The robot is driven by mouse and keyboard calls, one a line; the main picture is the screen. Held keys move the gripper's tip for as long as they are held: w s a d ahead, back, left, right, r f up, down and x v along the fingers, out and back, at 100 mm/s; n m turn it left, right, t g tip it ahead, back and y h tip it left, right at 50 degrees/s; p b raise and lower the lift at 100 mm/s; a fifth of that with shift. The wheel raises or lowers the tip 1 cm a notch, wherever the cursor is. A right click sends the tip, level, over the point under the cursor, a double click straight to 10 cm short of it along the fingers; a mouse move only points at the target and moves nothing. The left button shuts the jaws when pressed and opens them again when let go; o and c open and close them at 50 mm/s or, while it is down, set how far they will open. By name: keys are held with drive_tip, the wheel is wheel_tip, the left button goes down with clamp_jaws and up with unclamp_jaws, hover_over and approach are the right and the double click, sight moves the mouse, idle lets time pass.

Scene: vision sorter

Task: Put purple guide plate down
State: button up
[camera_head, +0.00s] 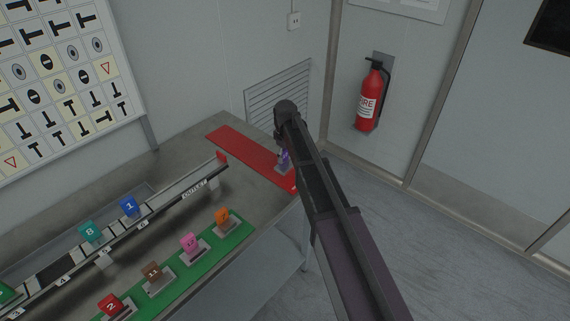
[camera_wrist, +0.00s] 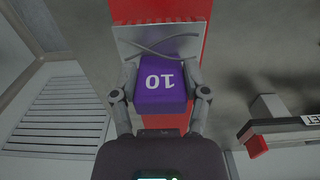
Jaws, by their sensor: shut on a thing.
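The purple guide plate (camera_wrist: 161,90), marked 10, sits between the two fingers of my gripper (camera_wrist: 160,92) in the wrist view. The fingers touch its left and right sides. A pale grey plate with a dark curved wire or line shows just beyond it, over the red strip. In the head view the purple plate (camera_head: 284,157) is mostly hidden behind my arm, near the front right end of the red strip (camera_head: 236,146). I cannot tell whether its underside touches what is below.
A rail (camera_head: 165,195) with a teal plate (camera_head: 90,231) and a blue plate (camera_head: 130,206) runs along the table. A green strip (camera_head: 240,232) holds orange, pink, brown and red plates. A fire extinguisher (camera_head: 369,97) hangs on the wall. The red strip's far left part is bare.

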sight(285, 164)
drive_tip(key=shift+s+f+b, duration=0.1)
drive_tip(key=shift+f+b, duration=1.3)
drive_tip(key=shift+f, duration=0.35)
drive_tip(key=shift+f, duration=0.15)
drive_tip(key=o, duration=1.3)
drive_tip(key=shift+r, duration=0.2)
wheel_tip(285, 164, up, 12)
drive_tip(key=p, duration=1.2)
drive_tip(key=shift+s+d, duration=0.1)
